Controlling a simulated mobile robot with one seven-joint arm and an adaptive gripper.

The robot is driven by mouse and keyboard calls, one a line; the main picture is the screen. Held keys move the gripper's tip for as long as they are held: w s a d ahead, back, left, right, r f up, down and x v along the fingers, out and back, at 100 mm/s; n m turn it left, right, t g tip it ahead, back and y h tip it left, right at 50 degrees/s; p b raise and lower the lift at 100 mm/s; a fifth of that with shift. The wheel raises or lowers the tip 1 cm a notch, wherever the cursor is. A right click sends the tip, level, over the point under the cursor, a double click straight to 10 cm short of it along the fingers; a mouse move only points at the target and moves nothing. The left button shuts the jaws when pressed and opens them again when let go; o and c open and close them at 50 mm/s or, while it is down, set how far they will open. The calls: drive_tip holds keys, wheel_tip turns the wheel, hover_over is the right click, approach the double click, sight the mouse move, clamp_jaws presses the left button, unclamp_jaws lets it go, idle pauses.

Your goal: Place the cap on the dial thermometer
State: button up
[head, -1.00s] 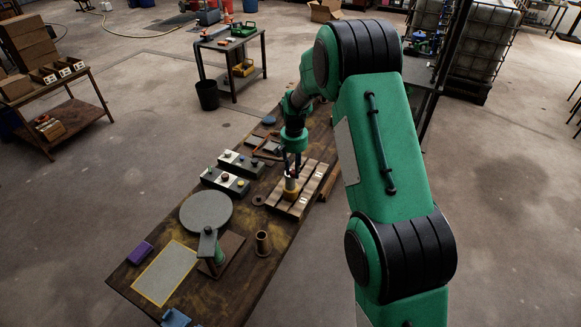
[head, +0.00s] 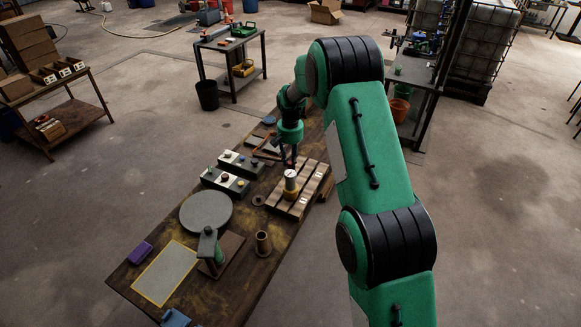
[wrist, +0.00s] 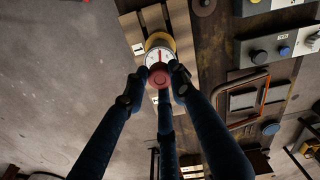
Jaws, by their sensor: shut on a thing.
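The dial thermometer (head: 290,176) stands upright on a slatted wooden block on the bench, with a white round face and a brass-coloured body. In the wrist view its face (wrist: 155,52) and yellow rim show just beyond my fingertips. My gripper (head: 289,161) is above and slightly behind the thermometer. In the wrist view my gripper (wrist: 158,84) is shut on a round red cap (wrist: 159,74), which overlaps the near edge of the dial face in the picture. The face is largely uncovered. The cap cannot be made out in the head view.
Left of the block are control boxes (head: 226,181) with coloured buttons and a grey round plate (head: 206,211). A dark ring (head: 258,200) lies beside the block.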

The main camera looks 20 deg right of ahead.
sight(290, 162)
drive_tip(key=shift+f, duration=1.65)
drive_tip(key=shift+f, duration=0.1)
drive_tip(key=o, duration=0.7)
wheel_tip(290, 162, up, 12)
drive_tip(key=shift+r, duration=0.15)
